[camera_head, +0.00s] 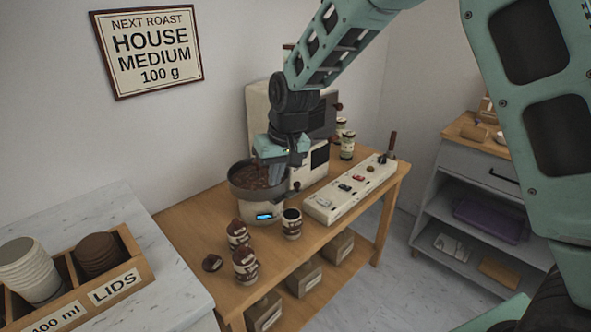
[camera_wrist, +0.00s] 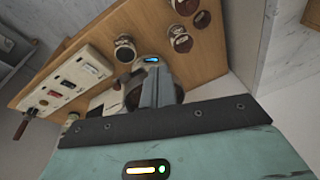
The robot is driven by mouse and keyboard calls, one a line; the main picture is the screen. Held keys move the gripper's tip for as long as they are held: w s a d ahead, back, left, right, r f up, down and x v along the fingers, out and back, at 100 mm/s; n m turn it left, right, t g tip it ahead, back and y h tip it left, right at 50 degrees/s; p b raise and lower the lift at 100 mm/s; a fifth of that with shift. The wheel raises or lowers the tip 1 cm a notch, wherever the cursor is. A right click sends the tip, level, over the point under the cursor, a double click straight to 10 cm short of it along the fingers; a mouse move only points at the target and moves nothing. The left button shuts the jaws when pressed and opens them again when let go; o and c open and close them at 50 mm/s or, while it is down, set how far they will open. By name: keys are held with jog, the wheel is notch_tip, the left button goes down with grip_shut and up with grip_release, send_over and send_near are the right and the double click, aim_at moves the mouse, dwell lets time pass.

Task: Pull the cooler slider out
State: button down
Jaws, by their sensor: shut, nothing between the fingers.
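The cooler is a dark round pan (camera_head: 238,188) of brown beans on a pale base with a lit blue display (camera_head: 264,216). It stands on the wooden table (camera_head: 190,222) in front of the roaster. My gripper (camera_head: 274,176) points down over the right part of the pan, fingers shut and empty. In the wrist view, my fingers (camera_wrist: 153,76) cover part of the dark pan, with the blue display (camera_wrist: 150,60) just beyond their tips. I cannot make out the slider, and I cannot tell whether the fingers touch the cooler.
The pale roaster (camera_head: 258,105) stands behind the cooler. A control panel (camera_head: 338,200) lies to the right. An open cup (camera_head: 291,224) and two labelled jars (camera_head: 237,234) (camera_head: 245,265) stand close in front. A small brown lid (camera_head: 212,263) lies left of them.

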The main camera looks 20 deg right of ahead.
jog(key=w+d+f+m+t+h+p, duration=0.1)
jog(key=w+d+f, duration=0.3)
jog(key=w+d, duration=0.7)
jog(key=w+m+p, duration=0.1)
jog(key=w, duration=0.2)
jog(key=shift+w+f+t+h, duration=0.2)
jog(key=shift+w+t+h, duration=0.15)
jog(key=shift+t+h, duration=0.05)
jog(key=shift+d, duration=0.1)
jog(key=p+x, duration=0.2)
jog(key=x, duration=0.8)
